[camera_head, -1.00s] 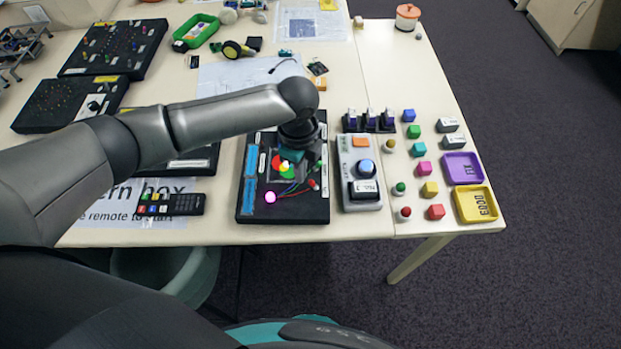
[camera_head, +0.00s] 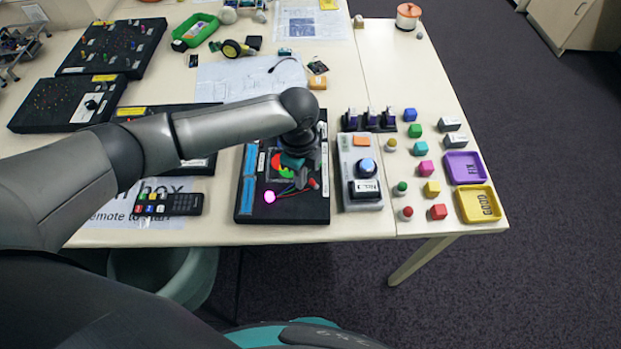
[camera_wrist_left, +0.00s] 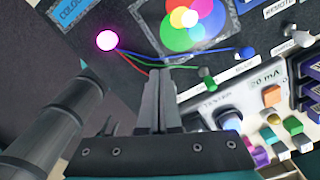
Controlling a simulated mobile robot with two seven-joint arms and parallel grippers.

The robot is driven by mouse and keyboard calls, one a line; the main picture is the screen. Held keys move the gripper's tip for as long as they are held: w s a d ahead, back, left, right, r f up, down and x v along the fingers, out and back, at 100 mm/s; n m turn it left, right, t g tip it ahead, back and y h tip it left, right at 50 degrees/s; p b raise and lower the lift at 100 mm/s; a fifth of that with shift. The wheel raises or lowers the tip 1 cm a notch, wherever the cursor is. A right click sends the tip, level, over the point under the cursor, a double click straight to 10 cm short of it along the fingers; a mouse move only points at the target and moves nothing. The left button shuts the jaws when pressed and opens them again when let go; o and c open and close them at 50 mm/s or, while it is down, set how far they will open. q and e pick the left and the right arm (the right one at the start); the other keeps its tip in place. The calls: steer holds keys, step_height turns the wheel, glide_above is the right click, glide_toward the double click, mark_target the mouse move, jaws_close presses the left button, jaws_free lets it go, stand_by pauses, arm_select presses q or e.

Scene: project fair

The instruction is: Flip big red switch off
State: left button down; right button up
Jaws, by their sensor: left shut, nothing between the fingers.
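The black colour-mixing board (camera_head: 284,215) lies near the table's front edge. A small switch with a red cap (camera_head: 313,183) stands on its right side. I cannot tell its on or off position. A lit pink lamp (camera_head: 269,196) is on the board, and also shows in the left wrist view (camera_wrist_left: 107,40) with coloured wires. My left gripper (camera_head: 300,180) is shut and empty, low over the board just left of the red cap. In the left wrist view its fingers (camera_wrist_left: 160,76) hide the red switch; a green switch (camera_wrist_left: 208,78) shows beside them. My right gripper is out of view.
A grey box with a blue button (camera_head: 366,168) stands close to the board's right. Several coloured cubes and knobs, a purple tray (camera_head: 465,168) and a yellow tray (camera_head: 480,204) lie farther right. A remote (camera_head: 168,204) lies to the left.

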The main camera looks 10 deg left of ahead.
mark_target(307, 188)
arm_select(q)
steer(key=shift+f, duration=0.4)
steer(key=shift+w+d, duration=0.1)
steer(key=shift+d, duration=0.6)
steer(key=shift+w+d, duration=0.1)
steer(key=shift+d, duration=0.15)
steer(key=shift+a+r, duration=0.1)
steer(key=r+p, duration=0.4)
steer(key=p, duration=0.1)
steer(key=r+p, duration=0.2)
steer(key=r, duration=0.1)
steer(key=shift+a+p, duration=0.3)
steer(key=shift+d, duration=0.1)
stand_by(0.3)
